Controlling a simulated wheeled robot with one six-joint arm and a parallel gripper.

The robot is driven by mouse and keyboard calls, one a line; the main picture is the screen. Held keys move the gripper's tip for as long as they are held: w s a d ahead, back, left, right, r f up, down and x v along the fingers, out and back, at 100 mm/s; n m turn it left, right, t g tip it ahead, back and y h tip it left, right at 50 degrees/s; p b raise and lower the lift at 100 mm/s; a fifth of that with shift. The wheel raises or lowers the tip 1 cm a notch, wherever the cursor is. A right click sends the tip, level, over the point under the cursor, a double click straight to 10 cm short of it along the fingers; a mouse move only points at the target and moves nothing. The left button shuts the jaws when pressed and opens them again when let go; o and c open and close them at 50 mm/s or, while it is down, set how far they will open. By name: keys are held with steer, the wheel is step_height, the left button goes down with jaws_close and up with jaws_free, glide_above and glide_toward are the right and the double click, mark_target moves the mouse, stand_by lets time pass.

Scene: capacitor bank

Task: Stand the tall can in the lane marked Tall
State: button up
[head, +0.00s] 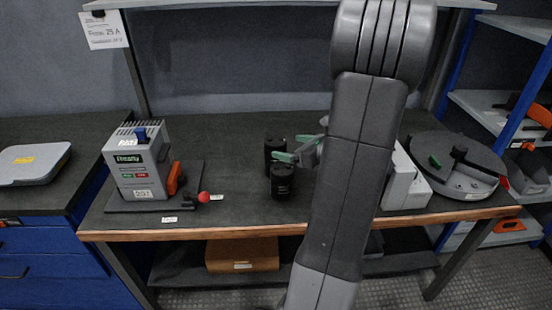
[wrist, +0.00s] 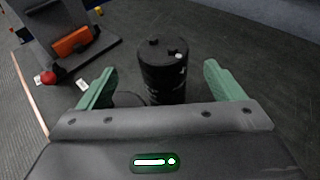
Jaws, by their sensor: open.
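Two black cans stand on the dark bench in the head view, one farther back (head: 272,150) and one nearer the front (head: 282,183). In the wrist view a tall black can (wrist: 163,72) stands upright between the green fingers of my gripper (wrist: 159,82). The top of a second dark round can (wrist: 128,99) shows low beside it, mostly hidden by the gripper body. My gripper (head: 293,149) is open, its fingers spread either side of the tall can with visible gaps. I cannot make out a lane marked Tall; my arm hides part of the bench.
A grey unit labelled Ready (head: 130,175) stands on the left, with an orange part and a red knob (head: 204,197). White boxes (head: 405,185) and a round grey device (head: 460,170) stand on the right. The bench has a wooden front edge (head: 190,234). Bench between unit and cans is clear.

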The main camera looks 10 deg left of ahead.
mark_target(271, 142)
steer(key=x, duration=0.9)
steer(key=shift+w+b, duration=0.25)
steer(key=shift+b, duration=0.05)
steer(key=shift+r, duration=0.1)
jaws_close()
